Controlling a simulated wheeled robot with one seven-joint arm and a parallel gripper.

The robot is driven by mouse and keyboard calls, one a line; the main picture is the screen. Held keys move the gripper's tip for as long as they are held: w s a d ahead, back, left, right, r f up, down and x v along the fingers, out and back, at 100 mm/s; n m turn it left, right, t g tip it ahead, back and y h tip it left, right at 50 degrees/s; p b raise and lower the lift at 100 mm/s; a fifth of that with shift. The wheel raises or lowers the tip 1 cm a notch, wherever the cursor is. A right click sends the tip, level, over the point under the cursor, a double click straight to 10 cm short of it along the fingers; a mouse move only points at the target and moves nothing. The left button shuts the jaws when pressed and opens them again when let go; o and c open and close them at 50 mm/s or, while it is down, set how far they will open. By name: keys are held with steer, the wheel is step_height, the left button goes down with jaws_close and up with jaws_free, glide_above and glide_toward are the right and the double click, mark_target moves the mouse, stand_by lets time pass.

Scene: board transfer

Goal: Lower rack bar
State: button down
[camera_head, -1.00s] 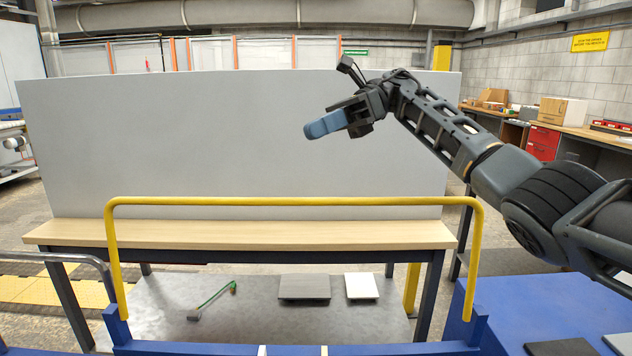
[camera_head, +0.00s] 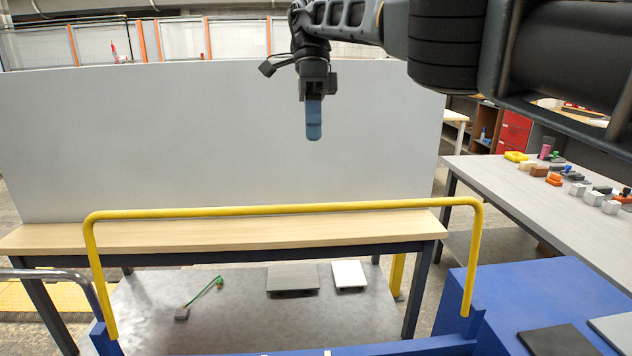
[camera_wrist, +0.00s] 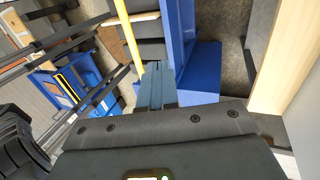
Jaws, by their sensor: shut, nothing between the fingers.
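The yellow rack bar (camera_head: 290,209) stands raised across the front of the head view, with its two legs running down to the blue frame (camera_head: 420,346). Part of a yellow bar (camera_wrist: 127,32) also shows in the wrist view, beyond my fingers. My gripper (camera_head: 313,136) hangs pointing down above the bar, with clear space between them in the picture. Its blue fingers are shut and empty. They also show in the wrist view (camera_wrist: 157,88). The gripper does not touch the bar.
A wooden-topped bench (camera_head: 230,238) with a tall grey panel (camera_head: 200,140) stands behind the bar. A dark board (camera_head: 292,278) and a white board (camera_head: 348,274) lie on its lower shelf (camera_head: 250,325). A grey table (camera_head: 560,200) with several small objects stands at right.

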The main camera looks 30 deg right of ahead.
steer(key=s+a+f+b, duration=0.1)
steer(key=s+a+f, duration=0.1)
steer(key=s+f, duration=0.5)
steer(key=shift+a+f+b, duration=0.35)
steer(key=shift+a+f, duration=0.05)
steer(key=shift+f, duration=0.75)
steer(key=shift+s+a, duration=0.1)
